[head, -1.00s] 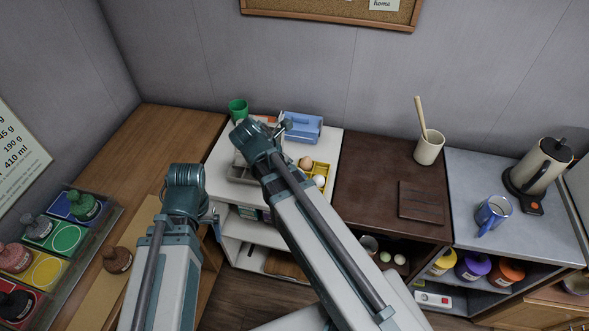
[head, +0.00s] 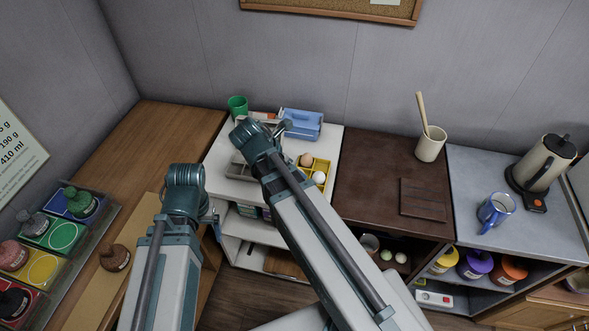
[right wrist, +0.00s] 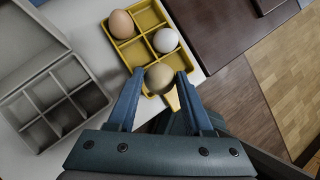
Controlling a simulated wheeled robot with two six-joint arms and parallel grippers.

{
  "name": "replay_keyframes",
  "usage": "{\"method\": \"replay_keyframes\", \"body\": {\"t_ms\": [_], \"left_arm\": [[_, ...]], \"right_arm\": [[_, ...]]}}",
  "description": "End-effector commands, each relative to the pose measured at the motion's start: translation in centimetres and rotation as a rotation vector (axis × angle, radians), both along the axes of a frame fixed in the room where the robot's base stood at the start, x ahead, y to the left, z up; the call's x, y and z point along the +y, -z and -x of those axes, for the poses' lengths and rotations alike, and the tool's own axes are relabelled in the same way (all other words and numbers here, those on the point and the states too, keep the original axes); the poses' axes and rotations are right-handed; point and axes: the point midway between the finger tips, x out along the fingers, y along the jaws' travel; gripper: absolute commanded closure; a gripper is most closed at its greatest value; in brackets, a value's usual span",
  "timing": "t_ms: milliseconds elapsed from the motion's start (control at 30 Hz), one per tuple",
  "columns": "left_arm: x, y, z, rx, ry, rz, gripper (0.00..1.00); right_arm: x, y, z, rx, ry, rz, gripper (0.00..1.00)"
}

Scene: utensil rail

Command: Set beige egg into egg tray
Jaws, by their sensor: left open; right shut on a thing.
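The beige egg (right wrist: 159,80) is between the fingertips of my right gripper (right wrist: 159,73), which is shut on it. In the right wrist view it appears over the near end of the yellow egg tray (right wrist: 136,53); I cannot tell whether it touches the tray. A brown egg (right wrist: 122,24) and a white egg (right wrist: 166,40) sit in other compartments of the tray. In the head view the tray (head: 325,164) is partly behind my right arm, and the beige egg is hidden. My left gripper (head: 214,219) is low at the left, away from the tray, open.
A grey compartment box (right wrist: 58,108) stands left of the tray. A blue caddy (head: 302,124) and a green cup (head: 238,106) stand behind on the white counter. The dark brown counter (head: 375,180) is right of it, with a utensil crock (head: 431,145).

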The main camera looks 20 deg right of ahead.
Motion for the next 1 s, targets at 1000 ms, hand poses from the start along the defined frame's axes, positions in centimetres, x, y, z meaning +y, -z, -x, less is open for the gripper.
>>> {"method": "replay_keyframes", "body": {"t_ms": [1000], "left_arm": [[0.0, 1.4, 0.0, 0.000, 0.000, 0.000, 0.14]], "right_arm": [[0.0, 1.4, 0.0, 0.000, 0.000, 0.000, 0.62]]}}
